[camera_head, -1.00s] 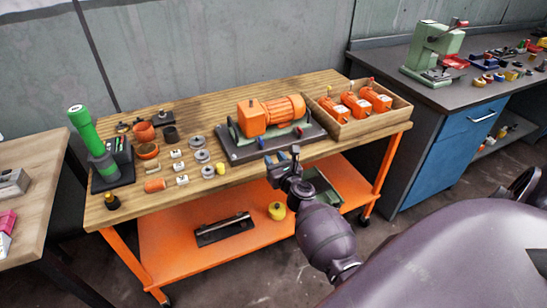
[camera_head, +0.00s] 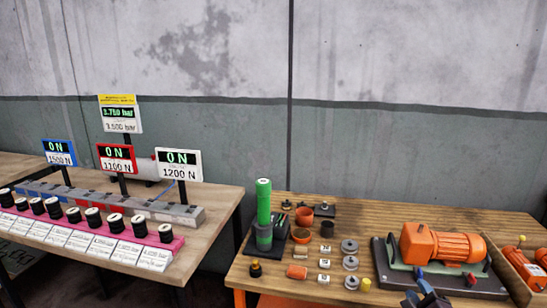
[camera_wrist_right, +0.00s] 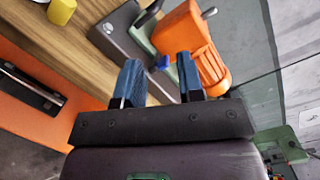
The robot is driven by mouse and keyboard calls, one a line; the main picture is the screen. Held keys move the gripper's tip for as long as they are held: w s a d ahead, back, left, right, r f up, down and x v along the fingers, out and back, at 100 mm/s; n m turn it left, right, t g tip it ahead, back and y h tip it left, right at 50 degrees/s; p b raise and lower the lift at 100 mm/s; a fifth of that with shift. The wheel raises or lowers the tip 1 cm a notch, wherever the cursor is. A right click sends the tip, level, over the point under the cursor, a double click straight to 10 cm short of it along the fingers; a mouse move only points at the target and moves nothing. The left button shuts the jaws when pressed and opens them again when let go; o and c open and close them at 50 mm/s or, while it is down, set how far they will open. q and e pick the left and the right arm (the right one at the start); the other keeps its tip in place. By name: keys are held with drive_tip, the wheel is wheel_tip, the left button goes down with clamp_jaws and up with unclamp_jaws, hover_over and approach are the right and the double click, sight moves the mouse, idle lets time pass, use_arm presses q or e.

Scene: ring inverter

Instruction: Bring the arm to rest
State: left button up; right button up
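My right gripper (camera_head: 427,290) shows at the bottom edge of the head view, in front of the orange motor (camera_head: 440,244) on its dark base plate. In the right wrist view its two blue fingers (camera_wrist_right: 158,75) stand apart with nothing between them, so it is open and empty. The motor also shows beyond the fingers in that view (camera_wrist_right: 190,45); I see no contact with it. Most of my right arm is outside the head view. My left gripper is in neither view.
The wooden bench (camera_head: 350,212) carries a green cylinder tool (camera_head: 263,205), grey rings (camera_head: 350,263), small white blocks and orange cups.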

drive_tip(key=s+a+f+n+g, duration=0.2)
drive_tip(key=s+a+f+n, duration=0.1)
drive_tip(key=s+n, duration=0.5)
drive_tip(key=s+a+f+n+g, duration=0.2)
drive_tip(key=s+a+f+n, duration=0.2)
drive_tip(key=s+n, duration=0.5)
drive_tip(key=s+a+f+n+g+y, duration=0.1)
drive_tip(key=s+a+f+n+g, duration=0.2)
drive_tip(key=s, duration=1)
wheel_tip(320, 180, down, 3)
drive_tip(key=n, duration=0.5)
drive_tip(key=shift+s+a+f, duration=0.15)
drive_tip(key=shift+s+a, duration=0.15)
drive_tip(key=shift+s, duration=0.05)
